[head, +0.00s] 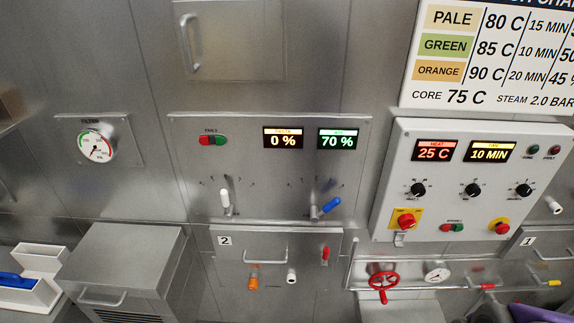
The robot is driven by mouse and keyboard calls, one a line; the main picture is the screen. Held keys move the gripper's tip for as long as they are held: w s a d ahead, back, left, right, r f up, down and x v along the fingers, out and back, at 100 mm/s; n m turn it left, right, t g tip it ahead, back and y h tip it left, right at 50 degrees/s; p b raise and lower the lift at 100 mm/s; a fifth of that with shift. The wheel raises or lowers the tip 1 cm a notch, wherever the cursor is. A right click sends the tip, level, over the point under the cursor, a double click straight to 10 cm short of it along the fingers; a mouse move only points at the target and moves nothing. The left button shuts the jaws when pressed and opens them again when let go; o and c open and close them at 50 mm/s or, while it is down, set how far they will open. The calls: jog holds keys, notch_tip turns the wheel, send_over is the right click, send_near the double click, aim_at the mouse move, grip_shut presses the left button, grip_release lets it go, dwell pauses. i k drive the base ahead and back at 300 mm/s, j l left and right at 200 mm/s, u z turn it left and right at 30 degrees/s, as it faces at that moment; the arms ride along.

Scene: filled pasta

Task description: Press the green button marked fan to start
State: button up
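A red and green button pair sits on the middle steel panel (240,185), under a small label that seems to read FAN. Its green button (220,140) is the right half and its red button (204,140) is the left half. Whether it is pressed is too small to tell. My gripper is not in view.
Beside the fan pair, displays read 0 % (283,138) and 70 % (338,139). Below are a white lever (225,201) and a blue lever (329,206). The right control box (400,150) has knobs and red stop buttons. A steel cabinet (125,250) juts out lower left.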

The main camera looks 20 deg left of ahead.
aim_at(220, 141)
jog(key=u, duration=1.45)
